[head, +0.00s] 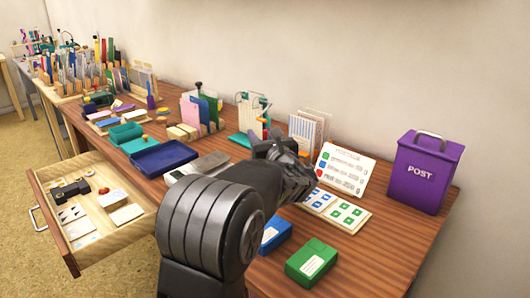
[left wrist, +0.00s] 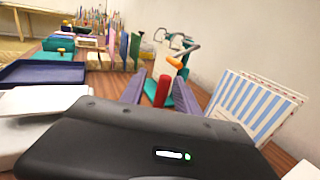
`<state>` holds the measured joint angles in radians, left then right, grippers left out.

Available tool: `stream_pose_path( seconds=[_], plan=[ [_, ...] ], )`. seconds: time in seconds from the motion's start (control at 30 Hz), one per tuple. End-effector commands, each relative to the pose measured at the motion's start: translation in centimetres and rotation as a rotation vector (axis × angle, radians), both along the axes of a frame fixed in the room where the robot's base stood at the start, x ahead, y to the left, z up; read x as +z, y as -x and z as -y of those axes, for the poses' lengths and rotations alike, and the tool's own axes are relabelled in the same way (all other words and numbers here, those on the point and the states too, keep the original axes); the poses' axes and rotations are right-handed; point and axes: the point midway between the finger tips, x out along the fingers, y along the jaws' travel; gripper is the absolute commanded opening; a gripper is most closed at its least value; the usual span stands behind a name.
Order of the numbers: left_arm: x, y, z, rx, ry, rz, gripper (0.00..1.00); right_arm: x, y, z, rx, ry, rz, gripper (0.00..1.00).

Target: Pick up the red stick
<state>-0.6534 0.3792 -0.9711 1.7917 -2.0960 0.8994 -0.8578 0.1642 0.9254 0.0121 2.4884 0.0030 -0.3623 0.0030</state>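The red stick (left wrist: 161,92) stands up in the left wrist view, between the two fingers of my left gripper (left wrist: 159,94). In the head view my left gripper (head: 277,141) is at the teal stand, partly hidden by my own wrist. A small red-orange bit (head: 263,119) shows there by the stand; I cannot tell whether it is the stick. My right gripper is not in view.
A striped card holder (head: 307,128) and a white sign (head: 345,168) stand right of my gripper. A purple POST box (head: 424,172) is at the far right. A blue tray (head: 164,158) and an open drawer (head: 110,228) are to the left.

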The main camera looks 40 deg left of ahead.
Motion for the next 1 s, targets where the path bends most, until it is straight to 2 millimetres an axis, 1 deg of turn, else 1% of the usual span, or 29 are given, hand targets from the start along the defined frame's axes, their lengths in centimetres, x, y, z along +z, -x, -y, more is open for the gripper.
stream_pose_path(
  seconds=[0.43,0.47,0.9,1.0],
  plan=[
    [0.03,0.02,0.05,0.0,0.001,0.001,0.38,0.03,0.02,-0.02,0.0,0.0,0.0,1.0],
    [0.02,0.02,0.05,0.0,0.001,0.001,0.36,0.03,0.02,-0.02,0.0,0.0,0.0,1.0],
    [0.02,0.02,0.05,0.0,0.001,0.001,0.0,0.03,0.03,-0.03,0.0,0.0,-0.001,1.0],
    [0.02,0.02,0.05,0.0,0.001,0.001,0.0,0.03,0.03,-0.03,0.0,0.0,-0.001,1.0]
  ],
)
